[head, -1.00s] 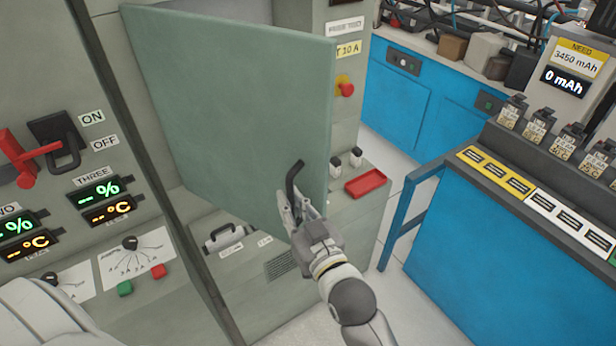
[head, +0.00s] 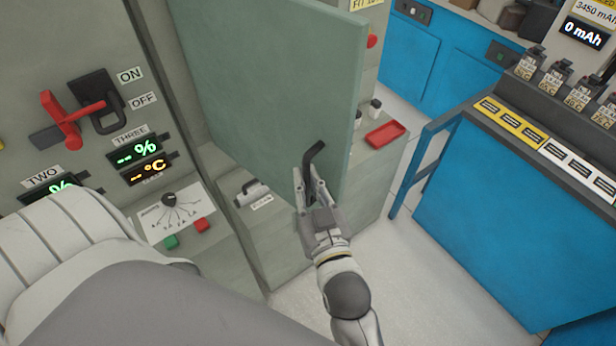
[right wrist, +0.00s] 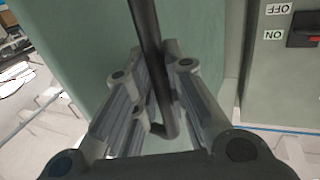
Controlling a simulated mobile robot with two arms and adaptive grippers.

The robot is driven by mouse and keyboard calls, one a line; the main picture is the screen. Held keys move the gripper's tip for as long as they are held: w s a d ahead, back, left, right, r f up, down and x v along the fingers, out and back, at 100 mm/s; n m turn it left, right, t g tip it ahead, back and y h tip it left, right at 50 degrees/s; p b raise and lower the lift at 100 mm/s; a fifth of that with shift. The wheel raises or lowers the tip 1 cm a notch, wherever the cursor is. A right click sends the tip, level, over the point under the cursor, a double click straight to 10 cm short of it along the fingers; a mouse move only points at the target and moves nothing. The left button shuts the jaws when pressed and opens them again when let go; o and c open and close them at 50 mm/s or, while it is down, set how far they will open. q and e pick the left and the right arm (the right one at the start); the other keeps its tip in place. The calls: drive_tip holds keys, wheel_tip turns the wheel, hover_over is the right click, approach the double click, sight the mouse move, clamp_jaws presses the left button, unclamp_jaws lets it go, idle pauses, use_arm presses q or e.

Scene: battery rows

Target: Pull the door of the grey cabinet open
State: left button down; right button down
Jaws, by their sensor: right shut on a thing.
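The grey-green cabinet door (head: 265,90) stands partly open, swung out from the cabinet (head: 285,230) on its left edge. A black bar handle (head: 314,160) sits near the door's lower right edge. My right gripper (head: 310,190) is shut on the handle; its fingers lie on both sides of the bar. In the right wrist view the handle (right wrist: 155,70) runs between the fingers, with the door (right wrist: 105,60) behind it. My left gripper is not in view; a large pale part of my own body covers the lower left of the head view.
A panel at left carries a red lever (head: 65,120), displays (head: 140,160) and a dial (head: 170,205). A red tray (head: 385,134) lies on a ledge right of the door. A blue bench (head: 510,220) stands at right. Bare floor (head: 420,280) lies between.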

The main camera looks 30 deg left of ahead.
drive_tip(key=shift+r, duration=0.15)
drive_tip(key=c, duration=1.8)
unclamp_jaws()
drive_tip(key=o, duration=0.3)
drive_tip(key=shift+a, duration=0.2)
drive_tip(key=shift+o, duration=0.2)
drive_tip(key=shift+d, duration=0.1)
drive_tip(key=v, duration=1.2)
